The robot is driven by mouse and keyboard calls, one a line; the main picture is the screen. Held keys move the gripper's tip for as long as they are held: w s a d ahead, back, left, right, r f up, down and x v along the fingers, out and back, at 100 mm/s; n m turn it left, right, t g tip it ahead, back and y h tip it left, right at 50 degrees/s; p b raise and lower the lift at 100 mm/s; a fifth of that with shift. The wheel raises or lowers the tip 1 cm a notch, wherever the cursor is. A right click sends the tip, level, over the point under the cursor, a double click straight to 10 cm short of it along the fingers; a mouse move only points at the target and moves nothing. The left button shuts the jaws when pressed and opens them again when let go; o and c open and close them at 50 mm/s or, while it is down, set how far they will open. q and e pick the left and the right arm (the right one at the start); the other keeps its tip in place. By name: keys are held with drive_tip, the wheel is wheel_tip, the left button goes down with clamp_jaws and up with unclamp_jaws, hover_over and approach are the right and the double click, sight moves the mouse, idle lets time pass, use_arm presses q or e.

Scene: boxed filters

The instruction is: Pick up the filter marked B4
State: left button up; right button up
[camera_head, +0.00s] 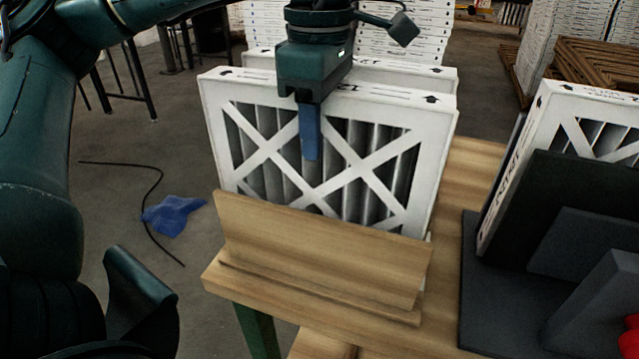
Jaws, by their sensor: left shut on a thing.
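A white-framed pleated filter (378,215) with crossed white strips stands nearly upright behind a wooden lip on the table. My left gripper (310,130) comes down over its top edge and is shut on it, with one blue finger flat against its front face. The other finger is hidden behind the filter. Printed marks and arrows show on the top edge, but I cannot read a B4 there. A second filter (432,76) stands just behind it, mostly hidden. Another filter (590,128) leans in a dark holder at the right. My right gripper is not in view.
The wooden rack (320,245) covers the filter's lower edge. The dark holder (545,205) stands on the wooden table (455,215) at the right. Stacked white boxes (410,30) stand behind. A blue cloth (172,214) and a black cable lie on the floor at left.

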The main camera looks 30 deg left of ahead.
use_arm(q)
drive_tip(key=c, duration=0.7)
